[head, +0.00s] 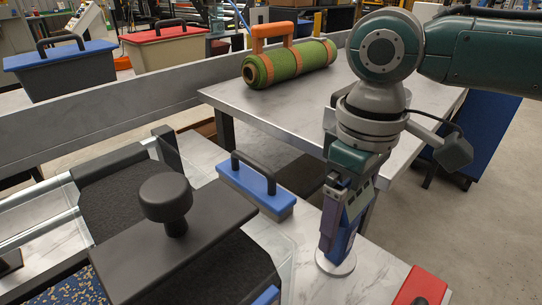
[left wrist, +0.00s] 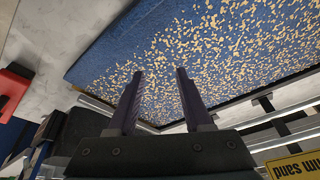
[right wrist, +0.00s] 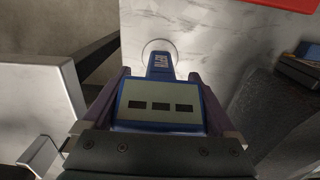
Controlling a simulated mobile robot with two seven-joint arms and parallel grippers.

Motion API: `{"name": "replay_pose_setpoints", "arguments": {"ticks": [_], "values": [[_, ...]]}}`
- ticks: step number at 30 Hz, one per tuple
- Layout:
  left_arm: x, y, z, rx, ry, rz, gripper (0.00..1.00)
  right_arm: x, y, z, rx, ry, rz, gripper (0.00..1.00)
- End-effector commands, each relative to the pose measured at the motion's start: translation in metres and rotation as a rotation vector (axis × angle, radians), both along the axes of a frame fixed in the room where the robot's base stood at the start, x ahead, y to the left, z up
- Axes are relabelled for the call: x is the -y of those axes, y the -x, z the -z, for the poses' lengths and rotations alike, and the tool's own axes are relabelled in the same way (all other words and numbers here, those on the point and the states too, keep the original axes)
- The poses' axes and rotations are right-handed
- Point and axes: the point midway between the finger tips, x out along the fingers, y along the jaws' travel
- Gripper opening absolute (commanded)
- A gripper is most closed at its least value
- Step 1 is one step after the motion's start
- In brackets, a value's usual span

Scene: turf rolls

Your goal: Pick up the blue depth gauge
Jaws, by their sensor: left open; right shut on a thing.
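The blue depth gauge (head: 341,236) is upright below my right gripper (head: 345,200) in the head view. My right gripper is shut on it, with one finger on each side of its body in the right wrist view. There the gauge (right wrist: 159,92) shows a grey display with three dark blocks and a pale round foot. The foot is at the pale marbled worktop (head: 382,270); I cannot tell whether it touches. My left gripper (left wrist: 158,73) is open and empty in the left wrist view, in front of a blue mat with tan speckles (left wrist: 215,55). It is out of the head view.
A blue handled block (head: 255,190) stands left of the gauge, and a red object (head: 421,287) lies to its right. A dark plate with a round knob (head: 165,197) is at front left. A green turf roll (head: 288,63) lies on the table behind.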

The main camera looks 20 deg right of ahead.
Motion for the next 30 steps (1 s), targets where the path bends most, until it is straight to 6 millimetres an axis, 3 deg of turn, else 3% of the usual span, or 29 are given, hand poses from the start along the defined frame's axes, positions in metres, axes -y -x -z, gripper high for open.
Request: {"name": "replay_pose_setpoints", "arguments": {"ticks": [1,14,23,30], "values": [[0.000,0.000,0.000,0.000,0.000,0.000,0.50,0.000,0.000,0.000,0.000,0.000,0.000,0.62],[0.000,0.000,0.000,0.000,0.001,-0.001,0.50,0.000,0.000,-0.001,0.001,0.000,0.000,0.15],[0.000,0.000,-0.002,0.001,0.002,-0.002,0.50,0.000,-0.001,-0.005,0.002,-0.001,0.000,0.15],[0.000,0.000,-0.013,0.001,0.002,-0.002,0.50,0.000,-0.001,-0.037,0.005,-0.001,-0.001,0.15]]}}
